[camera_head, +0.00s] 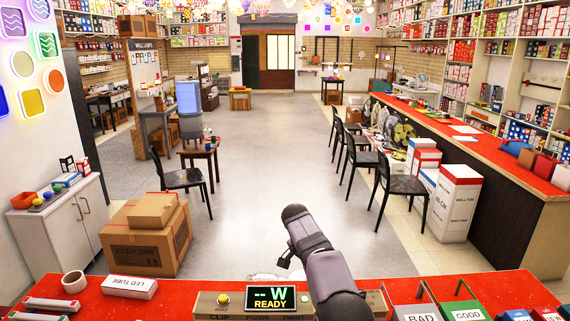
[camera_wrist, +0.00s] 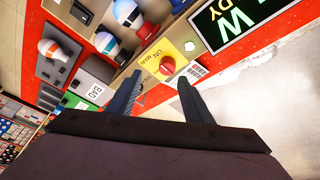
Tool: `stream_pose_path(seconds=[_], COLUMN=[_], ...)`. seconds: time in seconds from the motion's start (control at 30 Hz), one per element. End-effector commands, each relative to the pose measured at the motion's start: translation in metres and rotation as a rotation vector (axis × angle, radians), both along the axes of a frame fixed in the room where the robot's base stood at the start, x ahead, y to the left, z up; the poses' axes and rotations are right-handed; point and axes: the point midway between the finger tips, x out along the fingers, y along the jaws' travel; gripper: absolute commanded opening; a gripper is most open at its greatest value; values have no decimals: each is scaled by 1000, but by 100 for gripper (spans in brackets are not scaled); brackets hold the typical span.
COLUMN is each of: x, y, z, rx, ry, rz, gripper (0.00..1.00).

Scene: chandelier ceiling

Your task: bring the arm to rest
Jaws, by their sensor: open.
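My gripper (camera_wrist: 159,82) shows in the wrist view with its two dark fingers apart and nothing between them. Beyond the fingers in that view is a yellow panel with a red button (camera_wrist: 167,65), tilted in the picture. I cannot tell the distance between fingers and panel. In the head view my arm rises from the bottom centre over the red counter (camera_head: 190,287), and my fingers cannot be made out there.
A tester display (camera_head: 270,298) reads "-- W READY". A LED tube box (camera_head: 130,287) and tape roll (camera_head: 74,282) lie left on the counter. A bin marked BAD (camera_head: 415,290) and a green GOOD bin (camera_head: 462,299) stand right. Bulbs (camera_wrist: 108,43) show in the wrist view.

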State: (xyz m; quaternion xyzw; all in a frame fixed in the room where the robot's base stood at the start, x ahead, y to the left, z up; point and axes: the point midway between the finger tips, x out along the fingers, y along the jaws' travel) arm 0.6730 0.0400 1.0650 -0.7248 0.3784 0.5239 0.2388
Motion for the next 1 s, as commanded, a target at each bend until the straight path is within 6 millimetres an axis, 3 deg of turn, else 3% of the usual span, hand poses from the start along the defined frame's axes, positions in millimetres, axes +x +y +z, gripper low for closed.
stream_pose_path(seconds=[0.27, 0.47, 0.67, 1.0], x=[-51, -106, -172, -303], y=[-16, -26, -34, -41], z=[18, 22, 19, -3], rx=[40, 75, 112, 172], ry=[106, 172, 221, 274], rz=[228, 389, 540, 773], gripper=[46, 46, 46, 46])
